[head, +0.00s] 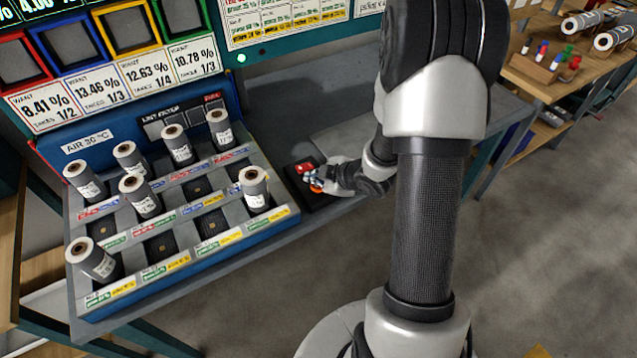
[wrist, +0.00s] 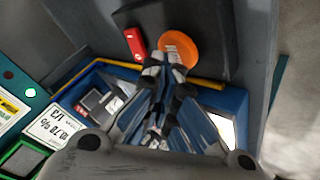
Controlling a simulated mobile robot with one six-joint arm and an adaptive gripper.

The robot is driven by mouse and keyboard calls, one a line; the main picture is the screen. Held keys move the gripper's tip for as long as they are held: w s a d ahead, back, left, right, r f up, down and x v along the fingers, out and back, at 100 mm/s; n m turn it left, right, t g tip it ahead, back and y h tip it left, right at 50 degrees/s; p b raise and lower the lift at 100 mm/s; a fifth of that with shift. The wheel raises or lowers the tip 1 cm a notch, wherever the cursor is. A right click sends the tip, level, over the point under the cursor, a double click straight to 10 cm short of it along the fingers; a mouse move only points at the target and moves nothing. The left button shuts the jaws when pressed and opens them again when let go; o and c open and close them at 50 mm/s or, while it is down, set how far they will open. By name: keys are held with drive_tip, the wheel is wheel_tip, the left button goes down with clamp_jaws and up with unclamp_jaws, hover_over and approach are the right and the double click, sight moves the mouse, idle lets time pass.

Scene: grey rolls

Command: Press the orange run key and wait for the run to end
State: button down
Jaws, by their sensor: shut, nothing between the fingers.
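The orange run key (wrist: 178,44) is a round button on a dark panel (wrist: 205,18) in the wrist view. In the head view only a bit of the orange key (head: 317,188) shows beside my gripper (head: 312,181). In the wrist view my gripper (wrist: 163,66) is shut and empty, its fingertips at the near edge of the key and overlapping it slightly. I cannot tell whether they touch it. A smaller red key (wrist: 135,44) sits beside the orange one.
A blue-edged rack (head: 200,268) holds several upright grey rolls to the left of the key panel. Colour-framed displays (head: 45,65) with percentage labels stand behind it. A wooden bench (head: 540,78) with more rolls is at the far right. Grey bench top lies behind the panel.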

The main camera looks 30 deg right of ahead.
sight(317, 186)
drive_tip(key=shift+f, duration=0.15)
idle(0.3)
drive_tip(key=shift+r+p, duration=0.8)
drive_tip(key=shift+r, duration=0.25)
wheel_tip(317, 186, up, 5)
drive_tip(key=p, duration=0.4)
idle(0.4)
